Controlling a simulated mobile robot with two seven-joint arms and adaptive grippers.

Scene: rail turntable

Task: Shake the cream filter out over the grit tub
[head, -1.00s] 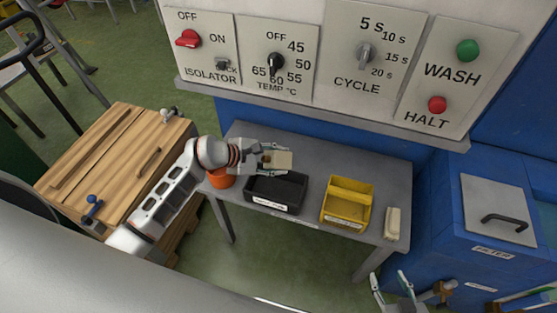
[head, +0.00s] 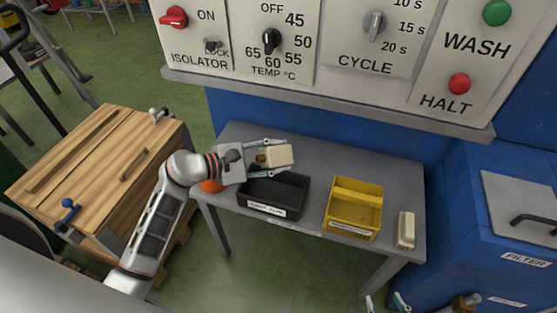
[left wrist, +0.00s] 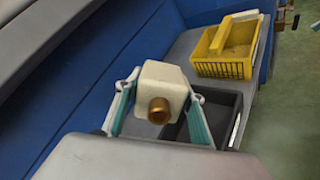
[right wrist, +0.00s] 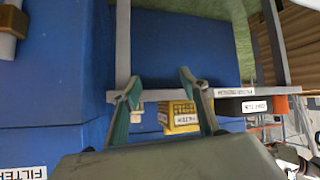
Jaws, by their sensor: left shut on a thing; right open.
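The cream filter (head: 281,154) is a pale block with a brass stub on one side. My left gripper (head: 284,157) is shut on it, one finger along each side, and holds it above the table near the back of the dark tub (head: 247,196). In the left wrist view the filter (left wrist: 170,75) has its brass stub facing the camera. The dark tub carries a white label too small to read surely, so I cannot tell whether it is the grit tub. My right gripper (right wrist: 160,84) is open and empty, low at the right in the head view (head: 386,302).
A yellow tub (head: 353,222) and another cream block (head: 405,230) stand on the grey table (head: 395,176). An orange bucket (head: 211,186) is partly hidden by my left arm. The control panel (head: 370,68) overhangs the back. A blue cabinet (head: 470,240) stands at right.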

